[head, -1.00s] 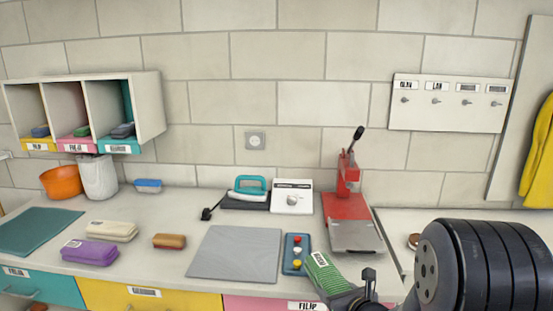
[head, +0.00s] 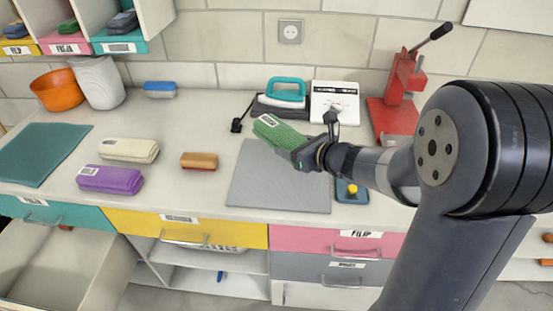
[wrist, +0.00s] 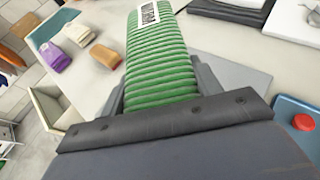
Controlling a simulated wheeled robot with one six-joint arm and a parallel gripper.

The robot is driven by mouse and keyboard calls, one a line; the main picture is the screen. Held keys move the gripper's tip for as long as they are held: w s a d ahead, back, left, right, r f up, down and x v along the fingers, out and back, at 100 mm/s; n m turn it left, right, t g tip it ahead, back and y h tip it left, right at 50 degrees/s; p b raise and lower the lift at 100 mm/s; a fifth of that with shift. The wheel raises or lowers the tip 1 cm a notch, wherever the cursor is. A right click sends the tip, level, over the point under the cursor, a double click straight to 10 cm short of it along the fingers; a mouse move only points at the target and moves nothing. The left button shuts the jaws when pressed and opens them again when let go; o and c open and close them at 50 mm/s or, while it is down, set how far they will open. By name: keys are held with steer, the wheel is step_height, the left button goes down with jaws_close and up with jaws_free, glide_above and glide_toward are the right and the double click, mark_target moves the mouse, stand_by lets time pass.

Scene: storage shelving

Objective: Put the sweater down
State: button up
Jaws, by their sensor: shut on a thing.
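The sweater is a rolled green ribbed bundle (head: 277,133) with a white label. My gripper (head: 300,151) is shut on one end of it and holds it over the grey mat (head: 280,185) on the counter. In the wrist view the green sweater (wrist: 158,62) fills the middle, between the jaws, with its label at the far end. The sweater appears raised above the mat; the gap cannot be measured. The end inside the jaws is hidden.
Left of the mat lie a brown sponge-like block (head: 199,161), a cream bundle (head: 130,150) and a purple bundle (head: 109,179). An iron (head: 285,94), a white device (head: 335,100) and a red press (head: 400,90) stand behind. An open drawer (head: 70,265) juts out at lower left.

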mark_target(292, 179)
step_height(292, 179, down, 10)
steer(key=shift+r+b, duration=0.2)
steer(key=shift+b, duration=0.5)
steer(key=shift+f, duration=0.15)
steer(key=o, duration=1.1)
steer(key=shift+o, duration=0.2)
